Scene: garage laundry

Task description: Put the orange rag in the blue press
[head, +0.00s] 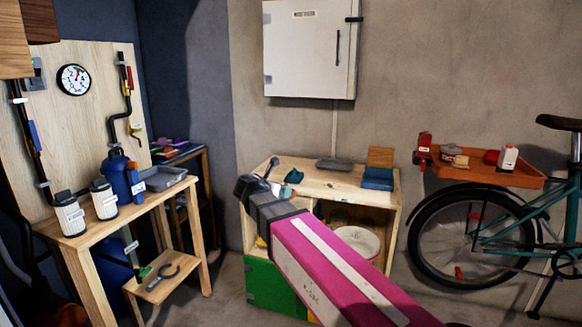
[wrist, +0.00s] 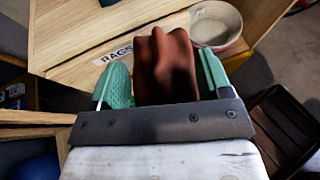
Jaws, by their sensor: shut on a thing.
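The orange rag appears as a reddish-brown folded cloth (wrist: 165,68) in the wrist view, standing up between the two teal fingers. My gripper (wrist: 163,78) is shut on it, with one finger on each side. The rag is above the wooden cabinet, near a strip labelled RAGS (wrist: 116,53). In the head view my arm reaches to the left part of the wooden cabinet (head: 333,183), and the rag is hidden there. I cannot tell for certain which thing is the blue press; a blue piece with a wooden back (head: 378,178) stands on the cabinet top.
A pale bowl (wrist: 216,22) is right of the rag, and a dark crate (wrist: 286,125) is lower right. The cabinet has a green front (head: 268,288) below. A workbench (head: 118,220) is left; a bicycle (head: 482,240) and orange tray (head: 490,174) are right.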

